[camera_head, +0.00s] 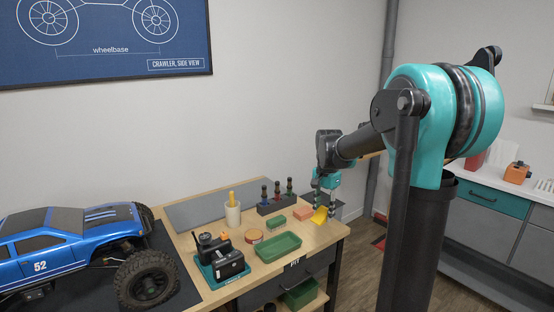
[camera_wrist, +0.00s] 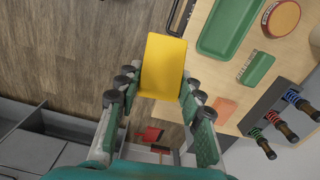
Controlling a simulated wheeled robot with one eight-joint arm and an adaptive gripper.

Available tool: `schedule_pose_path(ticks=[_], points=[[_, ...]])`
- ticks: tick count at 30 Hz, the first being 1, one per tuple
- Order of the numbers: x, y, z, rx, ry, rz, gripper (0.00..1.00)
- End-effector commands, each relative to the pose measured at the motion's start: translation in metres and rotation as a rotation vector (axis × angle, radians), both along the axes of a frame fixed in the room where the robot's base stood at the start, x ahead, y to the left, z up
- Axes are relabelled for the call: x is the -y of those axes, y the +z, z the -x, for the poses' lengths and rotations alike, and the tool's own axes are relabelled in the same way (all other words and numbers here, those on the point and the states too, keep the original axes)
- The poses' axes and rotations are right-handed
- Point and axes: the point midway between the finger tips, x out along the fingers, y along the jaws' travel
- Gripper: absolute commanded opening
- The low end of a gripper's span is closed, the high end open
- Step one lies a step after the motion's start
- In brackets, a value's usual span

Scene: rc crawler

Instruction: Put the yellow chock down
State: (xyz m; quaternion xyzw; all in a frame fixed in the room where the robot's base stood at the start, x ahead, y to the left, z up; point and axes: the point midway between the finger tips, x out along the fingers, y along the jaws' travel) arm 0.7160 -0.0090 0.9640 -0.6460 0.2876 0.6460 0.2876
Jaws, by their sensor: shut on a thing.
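The yellow chock (camera_head: 319,216) hangs below my gripper (camera_head: 325,188) at the right end of the wooden workbench (camera_head: 218,293). In the wrist view the yellow chock (camera_wrist: 163,62) sits between the two fingers of my gripper (camera_wrist: 157,92), which is shut on it. There it overlaps the bench edge, with part of it in front of the floor. Its exact height above the bench cannot be told.
A dark stand (camera_head: 270,208) holds several coloured shocks behind. A blue crawler (camera_head: 70,250) stands far left.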

Motion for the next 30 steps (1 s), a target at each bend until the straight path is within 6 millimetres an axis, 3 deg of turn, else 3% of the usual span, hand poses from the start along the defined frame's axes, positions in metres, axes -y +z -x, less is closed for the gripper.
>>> schedule_pose_path(ticks=[10, 21, 30], points=[[0.008, -0.060, -0.008, 0.000, 0.208, 0.000, 0.06], [0.022, -0.170, -0.021, 0.000, 0.595, 0.000, 0.06], [0.029, -0.224, -0.027, 0.000, 0.793, 0.000, 0.06]])
